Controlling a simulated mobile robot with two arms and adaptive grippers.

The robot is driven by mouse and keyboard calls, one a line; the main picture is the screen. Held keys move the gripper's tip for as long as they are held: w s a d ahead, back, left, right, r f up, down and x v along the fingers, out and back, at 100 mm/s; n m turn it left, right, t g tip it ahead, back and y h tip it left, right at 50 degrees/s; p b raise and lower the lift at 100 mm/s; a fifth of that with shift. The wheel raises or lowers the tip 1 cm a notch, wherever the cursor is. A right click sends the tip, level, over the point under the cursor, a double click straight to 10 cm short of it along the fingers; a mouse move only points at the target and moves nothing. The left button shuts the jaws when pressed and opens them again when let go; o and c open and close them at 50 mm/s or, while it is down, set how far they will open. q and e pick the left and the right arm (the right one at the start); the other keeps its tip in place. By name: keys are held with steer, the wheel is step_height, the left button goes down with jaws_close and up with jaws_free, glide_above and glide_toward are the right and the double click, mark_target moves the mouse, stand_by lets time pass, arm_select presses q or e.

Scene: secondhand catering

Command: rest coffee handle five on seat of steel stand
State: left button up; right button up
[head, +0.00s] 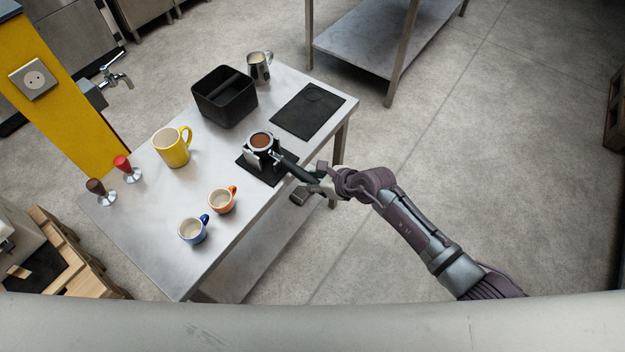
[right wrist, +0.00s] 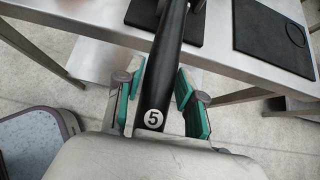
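The coffee handle five has a round metal head filled with brown coffee (head: 261,140) and a long black grip; its grip shows a white disc with a 5 in the right wrist view (right wrist: 153,119). The head is at the steel stand (head: 254,158) on a black mat; whether it bears on the seat cannot be told. My right gripper (head: 317,180) is around the grip's end, off the table's right edge. In the right wrist view its teal-padded fingers (right wrist: 162,95) stand either side of the grip, with a visible gap on the right. My left gripper is not in view.
The steel table (head: 165,245) also carries a black bin (head: 224,108), a steel jug (head: 259,68), a flat black mat (head: 308,110), a yellow mug (head: 171,150), orange and blue cups (head: 222,201), and two tampers (head: 127,170). Bare tabletop lies at the front.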

steer(key=shift+o, duration=1.4)
steer(key=shift+s+d+f, duration=0.1)
steer(key=shift+s+f, duration=0.05)
steer(key=shift+f, duration=0.1)
steer(key=v, duration=1.2)
steer(key=s+d+f+m+t+h, duration=0.1)
steer(key=s+d+f+m, duration=0.25)
steer(key=f+m, duration=0.6)
steer(key=s+d+f+m+t+h, duration=0.2)
steer(key=d+f+m, duration=0.2)
steer(key=f+m, duration=0.55)
steer(key=s+d+f+m+t+h, duration=0.15)
steer(key=d+f+m, duration=0.25)
steer(key=f+m, duration=0.5)
steer(key=s+d+f+m+g+h, duration=0.1)
steer(key=s+f+m+g, duration=0.2)
steer(key=s, duration=0.8)
steer(key=s+d+f+m+g+h, duration=0.1)
steer(key=s+d+f+m+g, duration=0.1)
steer(key=s+f+m, duration=0.4)
steer(key=s+d+f+m+g+h, duration=0.1)
steer(key=s+f+m+g, duration=0.3)
steer(key=s, duration=1.2)
steer(key=shift+d+f+m+h, duration=0.15)
steer(key=shift+f+m, duration=0.1)
steer(key=shift+m, duration=0.6)
steer(key=shift+d+f+m+h, duration=0.1)
steer(key=shift+f+m, duration=0.1)
steer(key=shift+m, duration=0.65)
